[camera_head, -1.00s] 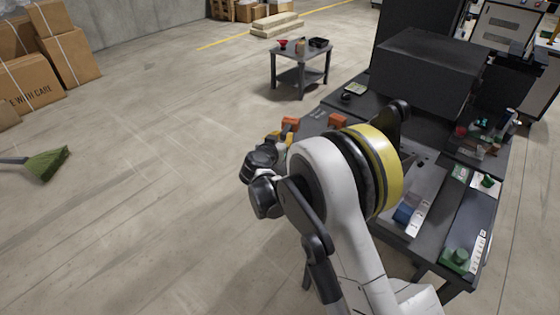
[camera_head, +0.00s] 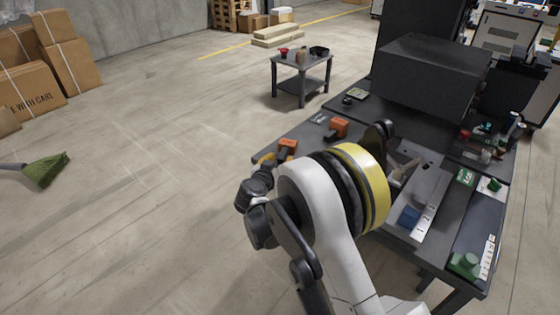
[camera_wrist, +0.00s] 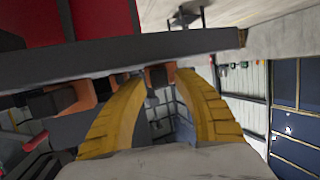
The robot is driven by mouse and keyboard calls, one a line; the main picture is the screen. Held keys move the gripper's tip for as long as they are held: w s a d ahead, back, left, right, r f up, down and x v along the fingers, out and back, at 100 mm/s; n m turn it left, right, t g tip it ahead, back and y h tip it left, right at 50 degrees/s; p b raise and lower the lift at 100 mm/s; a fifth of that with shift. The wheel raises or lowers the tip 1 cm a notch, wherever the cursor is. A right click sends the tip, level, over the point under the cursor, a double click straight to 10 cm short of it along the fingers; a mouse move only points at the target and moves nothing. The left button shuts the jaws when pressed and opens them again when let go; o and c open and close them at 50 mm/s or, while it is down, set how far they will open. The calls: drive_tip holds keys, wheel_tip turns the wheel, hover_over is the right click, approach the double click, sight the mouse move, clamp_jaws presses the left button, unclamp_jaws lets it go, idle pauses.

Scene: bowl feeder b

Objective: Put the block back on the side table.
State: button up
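The side table (camera_head: 286,66) stands on the floor beyond the workbench, at the top middle of the head view. A small red bowl (camera_head: 283,52), a tan bottle (camera_head: 302,56) and a black tray (camera_head: 319,50) are on it. A blue block (camera_head: 409,216) lies on the numbered grey strip of the workbench. My gripper (camera_head: 267,158) is by the bench's left edge, small and partly hidden. Its yellow fingers (camera_wrist: 160,74) show in the wrist view, their tips a little apart. A brownish patch shows between the tips; I cannot tell whether it is held or behind them.
The workbench (camera_head: 318,135) carries two orange tools, one (camera_head: 288,148) near my gripper and one (camera_head: 338,127) farther back. A large dark box (camera_head: 435,75) stands at its back. The floor between is clear.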

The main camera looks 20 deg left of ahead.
drive_tip(key=p+v, duration=0.5)
drive_tip(key=v, duration=0.7)
drive_tip(key=d+r+g+h, duration=0.1)
drive_tip(key=d+r+g, duration=0.1)
drive_tip(key=d+r, duration=0.5)
drive_tip(key=d+r+g, duration=0.1)
drive_tip(key=d+r, duration=0.1)
drive_tip(key=d, duration=0.8)
drive_tip(key=d+r+g+h, duration=0.1)
drive_tip(key=d+r+g, duration=0.1)
drive_tip(key=d+r, duration=0.5)
drive_tip(key=s+d+r+g, duration=0.1)
drive_tip(key=s+d+g, duration=0.1)
drive_tip(key=s+d, duration=0.9)
drive_tip(key=s+d+y, duration=0.2)
drive_tip(key=s+d, duration=0.5)
drive_tip(key=s, duration=0.4)
drive_tip(key=shift+s+d+f, duration=0.2)
drive_tip(key=shift+s+d, duration=0.1)
drive_tip(key=shift+d, duration=0.05)
drive_tip(key=shift+w, duration=0.1)
